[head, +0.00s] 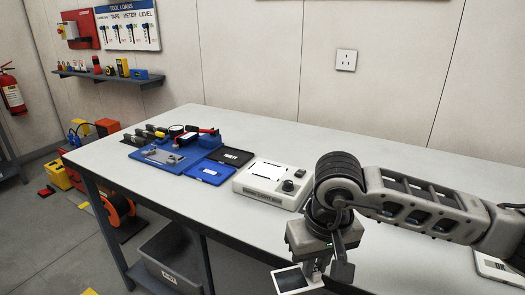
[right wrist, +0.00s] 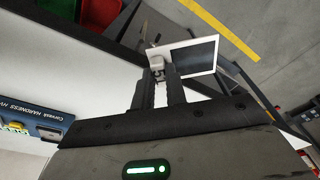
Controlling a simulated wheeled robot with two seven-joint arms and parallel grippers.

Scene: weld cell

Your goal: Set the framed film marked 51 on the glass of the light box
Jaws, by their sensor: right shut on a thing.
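The framed film (head: 293,280), a dark film in a white frame, is in my right gripper (head: 320,275) at the bottom of the head view. In the right wrist view the fingers (right wrist: 160,72) are shut on a small light tab at the edge of the frame (right wrist: 194,57). I cannot read a mark on it. The film is off the table's front edge, in front of the light box (head: 266,180). The light box is a white case with a pale top, dark lines on it and a dark knob at its right; nothing covers its glass. My left gripper is not in view.
A black tray (head: 232,157) and a blue tray (head: 209,172) lie left of the light box. Beyond them is a blue mat (head: 158,155) with metal parts and tools. The table (head: 270,135) is clear behind the box. A grey bin (head: 168,268) stands below.

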